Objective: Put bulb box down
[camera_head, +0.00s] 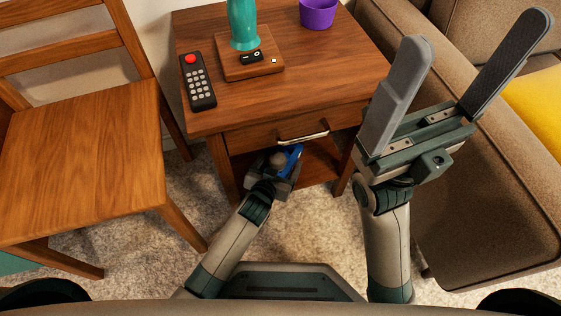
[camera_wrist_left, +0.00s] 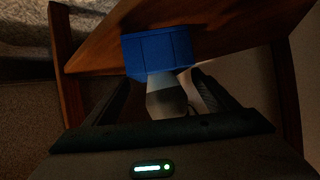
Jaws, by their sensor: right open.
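The blue bulb box (camera_head: 294,157) is at the front opening of the side table, under its drawer, partly hidden by my left gripper (camera_head: 278,162). In the left wrist view the box (camera_wrist_left: 158,52) is between the tips of my left gripper (camera_wrist_left: 160,82), which meet its two sides. A grey-white shape shows just below the box there; I cannot tell what it is. Whether the box touches the lower shelf (camera_head: 318,165) is not clear. My right gripper (camera_head: 455,70) is open and empty, raised in front of the sofa.
The side table (camera_head: 330,70) carries a remote (camera_head: 198,82), a wooden base (camera_head: 270,65) with a teal vase-like object (camera_head: 243,22), and a purple cup (camera_head: 318,12). A chair (camera_head: 85,150) stands left and a sofa (camera_head: 500,200) right. The drawer (camera_head: 265,138) overhangs the shelf space.

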